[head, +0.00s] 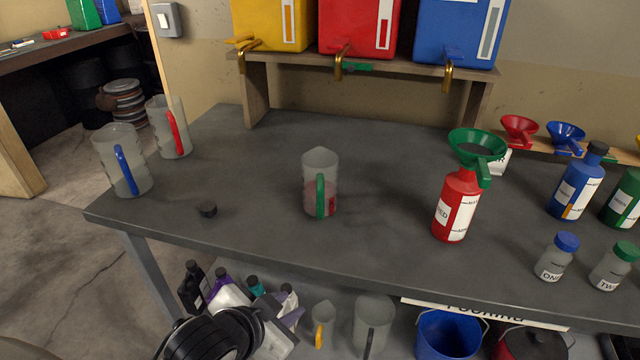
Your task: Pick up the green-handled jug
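The green-handled jug (312,172) is a clear jug standing upright near the middle of the grey table, its green handle facing me. A reddish tint shows in its lower part; I cannot tell how much liquid is in it. Nothing touches the jug. My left gripper (212,338) shows as dark rounded parts at the bottom edge, low in front of the table and well apart from the jug. Its fingers cannot be made out, so I cannot tell if it is open or shut. My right gripper is not in view.
A blue-handled jug (113,165) and red-handled jug (165,134) stand at left. A red bottle (452,212) with a green funnel (477,142) stands right. Drums with taps sit on a shelf (400,67) behind.

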